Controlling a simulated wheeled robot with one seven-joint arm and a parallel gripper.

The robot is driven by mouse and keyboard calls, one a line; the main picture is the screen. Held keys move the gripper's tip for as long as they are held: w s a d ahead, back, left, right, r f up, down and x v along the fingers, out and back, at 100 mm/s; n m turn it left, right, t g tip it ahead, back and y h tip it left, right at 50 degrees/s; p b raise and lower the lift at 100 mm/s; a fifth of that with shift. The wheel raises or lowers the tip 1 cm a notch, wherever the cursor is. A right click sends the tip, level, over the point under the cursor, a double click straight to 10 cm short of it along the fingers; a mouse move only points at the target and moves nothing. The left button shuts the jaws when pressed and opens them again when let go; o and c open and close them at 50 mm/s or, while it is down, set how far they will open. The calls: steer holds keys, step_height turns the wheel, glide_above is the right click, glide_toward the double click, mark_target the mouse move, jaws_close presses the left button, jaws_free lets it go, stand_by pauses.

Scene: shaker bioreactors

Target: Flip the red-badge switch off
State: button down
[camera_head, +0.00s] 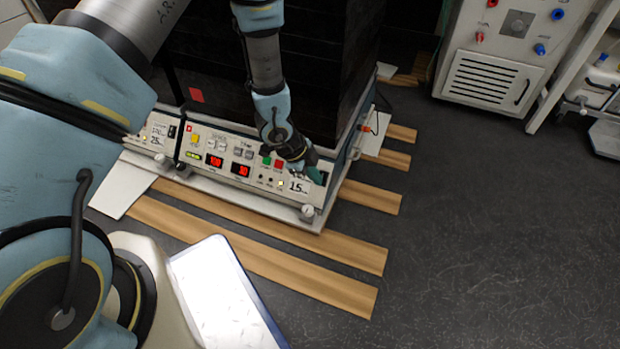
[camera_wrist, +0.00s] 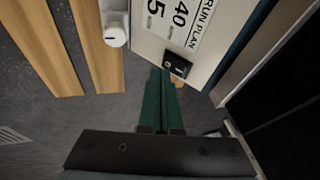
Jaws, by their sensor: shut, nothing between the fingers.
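A black rocker switch (camera_wrist: 177,66) sits at the end of the white control panel, beside the RUN PLAN label, in the wrist view. My gripper (camera_wrist: 160,76) is shut and empty, its green fingertips just beside the switch; I cannot tell whether they touch it. In the head view my gripper (camera_head: 316,176) is at the right end of the shaker's front panel (camera_head: 240,186) and hides that switch. Another dark switch (camera_head: 172,131) shows on the panel's left part.
The panel carries red displays (camera_head: 214,160), several buttons and a white knob (camera_head: 308,211) at its lower edge. Wooden slats (camera_head: 290,266) lie on the floor around the base. A white cabinet (camera_head: 490,80) stands at the back right. The dark floor at right is clear.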

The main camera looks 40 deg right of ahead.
steer(key=shift+w+d+f, duration=0.25)
steer(key=shift+d+f, duration=0.1)
steer(key=shift+f, duration=0.05)
steer(key=shift+f, duration=0.15)
stand_by(0.4)
steer(key=shift+r+p, duration=0.85)
steer(key=shift+p, duration=0.05)
